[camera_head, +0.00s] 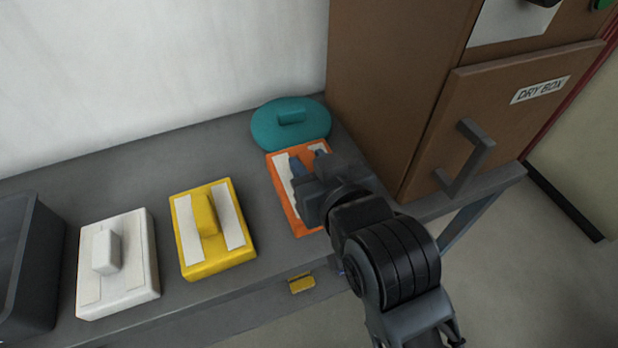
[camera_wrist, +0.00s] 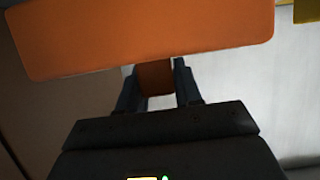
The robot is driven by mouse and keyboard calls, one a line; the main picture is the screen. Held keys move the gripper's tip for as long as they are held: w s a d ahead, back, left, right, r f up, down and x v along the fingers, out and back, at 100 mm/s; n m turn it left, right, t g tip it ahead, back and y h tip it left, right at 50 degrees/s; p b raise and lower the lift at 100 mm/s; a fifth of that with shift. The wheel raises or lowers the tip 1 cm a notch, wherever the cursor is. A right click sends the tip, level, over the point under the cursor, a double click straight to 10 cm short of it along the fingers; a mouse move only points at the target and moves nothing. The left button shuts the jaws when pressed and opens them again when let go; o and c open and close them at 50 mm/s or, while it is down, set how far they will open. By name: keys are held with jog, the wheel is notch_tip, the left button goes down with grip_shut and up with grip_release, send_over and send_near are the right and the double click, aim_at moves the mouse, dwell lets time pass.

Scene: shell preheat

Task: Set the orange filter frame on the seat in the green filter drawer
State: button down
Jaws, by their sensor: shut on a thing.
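The orange filter frame (camera_head: 283,199) is a flat rectangular block with pale strips on top, at the right part of the grey bench in the head view. My gripper (camera_head: 307,174) is over it, and my wrist hides much of its right side. In the wrist view the orange frame (camera_wrist: 150,35) fills the top, and my gripper (camera_wrist: 156,75) is shut on its orange grip. I cannot tell whether the frame rests on the bench or hangs just above it. The green filter drawer is not identifiable in these views.
On the grey bench (camera_head: 150,171), a teal oval piece (camera_head: 265,129) lies behind the orange frame. A yellow block (camera_head: 205,262) and a white block (camera_head: 125,287) lie left, beside a dark bin (camera_head: 42,262). A brown dry box (camera_head: 510,115) with a handle stands right.

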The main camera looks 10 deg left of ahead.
jog(key=shift+f, duration=1.9)
jog(key=c, duration=0.8)
grip_release()
jog(key=shift+f, duration=0.2)
jog(key=shift+s+r, duration=0.1)
jog(key=shift+r, duration=0.15)
jog(key=v, duration=1.2)
jog(key=shift+f+b, duration=0.15)
jog(key=shift+b, duration=0.15)
